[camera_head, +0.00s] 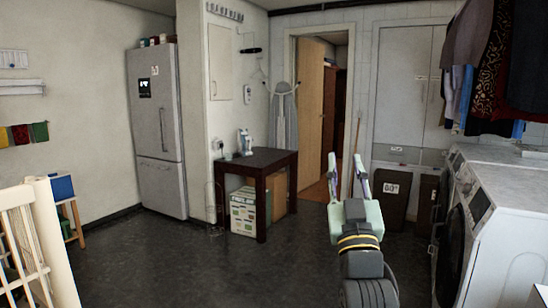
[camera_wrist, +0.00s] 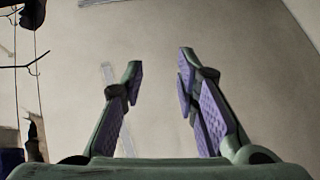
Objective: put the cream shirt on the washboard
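I cannot make out a cream shirt or a washboard in either view. My gripper (camera_head: 346,168) is raised in front of the room, seen from behind in the head view. Its two fingers stand apart with nothing between them. In the wrist view my gripper (camera_wrist: 160,62) is also open and empty, with purple pads facing a plain pale surface. Garments (camera_head: 492,65) hang at the upper right of the head view; those I see are dark, patterned and blue.
White front-loading machines (camera_head: 510,215) stand at the right. A dark table (camera_head: 258,160) with boxes beneath stands mid-room, near a grey fridge (camera_head: 160,125). A cream slatted rack (camera_head: 55,240) fills the lower left. A doorway (camera_head: 318,110) is behind. The dark floor (camera_head: 200,265) is clear.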

